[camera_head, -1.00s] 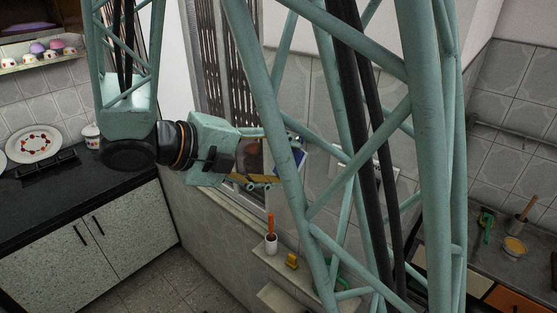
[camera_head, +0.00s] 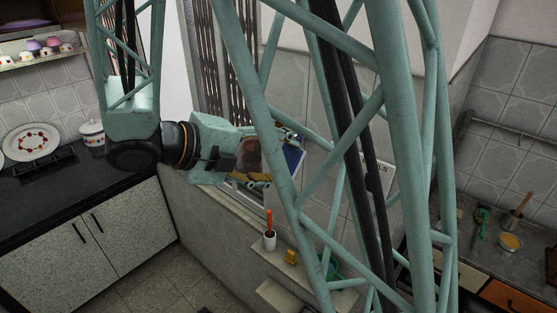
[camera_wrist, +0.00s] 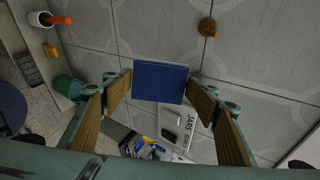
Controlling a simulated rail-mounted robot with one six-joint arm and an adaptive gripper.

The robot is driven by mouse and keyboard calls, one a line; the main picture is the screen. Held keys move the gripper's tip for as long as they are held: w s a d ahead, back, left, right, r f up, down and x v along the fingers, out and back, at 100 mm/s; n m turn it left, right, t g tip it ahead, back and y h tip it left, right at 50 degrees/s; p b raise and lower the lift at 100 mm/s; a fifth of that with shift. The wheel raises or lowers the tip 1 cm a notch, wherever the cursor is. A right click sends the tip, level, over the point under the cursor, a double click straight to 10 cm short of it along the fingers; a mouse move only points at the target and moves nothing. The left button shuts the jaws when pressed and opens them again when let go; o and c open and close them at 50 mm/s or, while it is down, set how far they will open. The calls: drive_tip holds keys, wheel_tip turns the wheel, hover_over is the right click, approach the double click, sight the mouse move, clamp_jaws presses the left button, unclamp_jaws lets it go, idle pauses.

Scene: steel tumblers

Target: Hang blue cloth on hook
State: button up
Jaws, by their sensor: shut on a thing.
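The blue cloth (camera_wrist: 160,82) is a flat, dark blue rectangle between my gripper's two fingers (camera_wrist: 160,88) in the wrist view. The fingers hold it by its side edges. In the head view my gripper (camera_head: 277,157) is in front of the tiled wall by the window, and the cloth (camera_head: 293,157) shows at its tips, partly hidden by my arm's struts. In the wrist view a small brown knob (camera_wrist: 207,27), which looks like the hook, is on the tiled wall, above and right of the cloth and apart from it.
A ledge below holds a white cup with an orange-handled tool (camera_head: 270,241) and a small yellow item (camera_head: 291,257). A green bucket (camera_wrist: 68,87) is at left in the wrist view. A white sign (camera_wrist: 178,125) and a cluttered shelf (camera_wrist: 143,148) show beneath the cloth.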

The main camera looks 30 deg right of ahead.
drive_tip(key=shift+s+d, duration=0.1)
drive_tip(key=o, duration=1)
drive_tip(key=shift+d+f, duration=0.1)
drive_tip(key=shift+d, duration=0.15)
drive_tip(key=shift+a, duration=0.15)
drive_tip(key=shift+a, duration=0.2)
drive_tip(key=shift+s+a+p, duration=0.35)
drive_tip(key=shift+a+p, duration=0.5)
drive_tip(key=shift+a, duration=0.5)
drive_tip(key=shift+s+a+p, duration=0.4)
drive_tip(key=shift+a+p, duration=0.45)
drive_tip(key=shift+a, duration=0.55)
drive_tip(key=shift+s+a+p, duration=0.35)
drive_tip(key=shift+a+p, duration=0.5)
drive_tip(key=shift+a, duration=0.5)
